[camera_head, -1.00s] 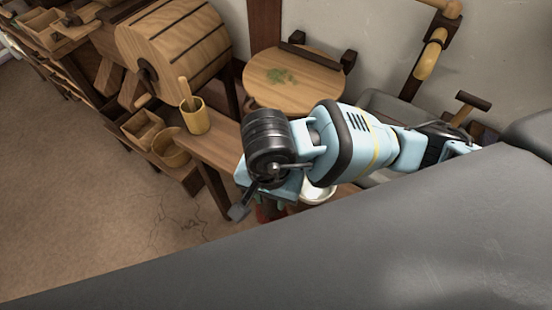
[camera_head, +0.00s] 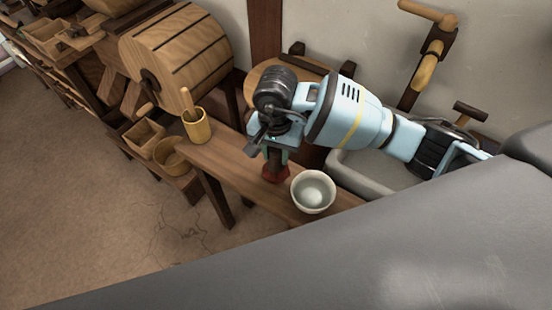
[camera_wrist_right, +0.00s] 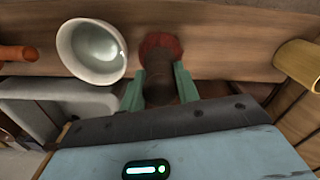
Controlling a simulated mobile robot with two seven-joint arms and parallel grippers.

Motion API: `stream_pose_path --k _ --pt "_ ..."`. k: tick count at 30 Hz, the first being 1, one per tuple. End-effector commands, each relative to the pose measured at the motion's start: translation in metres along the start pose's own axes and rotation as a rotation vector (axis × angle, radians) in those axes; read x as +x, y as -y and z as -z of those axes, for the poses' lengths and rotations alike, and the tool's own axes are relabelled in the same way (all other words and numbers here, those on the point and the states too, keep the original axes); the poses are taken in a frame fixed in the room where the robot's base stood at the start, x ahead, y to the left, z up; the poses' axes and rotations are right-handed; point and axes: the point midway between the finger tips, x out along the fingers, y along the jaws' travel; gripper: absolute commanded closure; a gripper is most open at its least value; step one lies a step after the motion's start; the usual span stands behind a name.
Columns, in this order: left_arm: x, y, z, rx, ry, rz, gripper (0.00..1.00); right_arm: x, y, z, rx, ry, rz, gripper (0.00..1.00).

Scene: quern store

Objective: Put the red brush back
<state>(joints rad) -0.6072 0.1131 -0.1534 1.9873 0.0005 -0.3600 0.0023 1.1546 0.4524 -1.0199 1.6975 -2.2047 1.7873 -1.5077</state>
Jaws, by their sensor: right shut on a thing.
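The red brush (camera_head: 276,173) has a dark handle and red bristles pointing down. It is just left of a white bowl (camera_head: 313,192), over the narrow wooden bench (camera_head: 235,168). My right gripper (camera_head: 274,147) is shut on its handle from above. In the right wrist view, the green fingers (camera_wrist_right: 160,88) close on the dark handle, and the red bristle end (camera_wrist_right: 160,45) shows beyond them, beside the bowl (camera_wrist_right: 92,50). I cannot tell whether the bristles touch the bench. My left gripper is not in view.
A wooden cup (camera_head: 197,129) with a stick in it stands at the bench's left end. A large wooden drum (camera_head: 178,55) is behind it. A round wooden top (camera_head: 262,80) is partly hidden behind my right arm. A grey basin (camera_head: 375,172) lies behind the bowl. The bench between cup and brush is clear.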

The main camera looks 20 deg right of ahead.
Motion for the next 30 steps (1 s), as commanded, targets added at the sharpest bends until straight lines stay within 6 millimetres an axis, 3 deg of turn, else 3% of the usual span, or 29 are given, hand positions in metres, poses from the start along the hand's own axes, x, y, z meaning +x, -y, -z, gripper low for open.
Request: stream_pose_path --k 7,20,21,24,26,30 --pt "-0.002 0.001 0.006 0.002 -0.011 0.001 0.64 0.031 0.000 0.002 0.001 0.001 -0.001 0.90" --pt "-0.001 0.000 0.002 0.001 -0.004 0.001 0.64 0.039 0.000 0.002 0.000 -0.001 0.000 0.90" --pt "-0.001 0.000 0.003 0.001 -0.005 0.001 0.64 0.038 0.000 0.002 0.000 -0.001 0.000 0.65" --pt "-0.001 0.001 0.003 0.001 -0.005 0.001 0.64 0.038 0.000 0.002 0.000 -0.001 0.001 0.52" --pt "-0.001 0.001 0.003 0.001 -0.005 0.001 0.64 0.038 0.000 0.002 0.000 -0.001 0.000 0.47" --pt "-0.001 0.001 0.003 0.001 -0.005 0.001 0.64 0.038 0.000 0.002 0.000 -0.001 0.000 0.47"
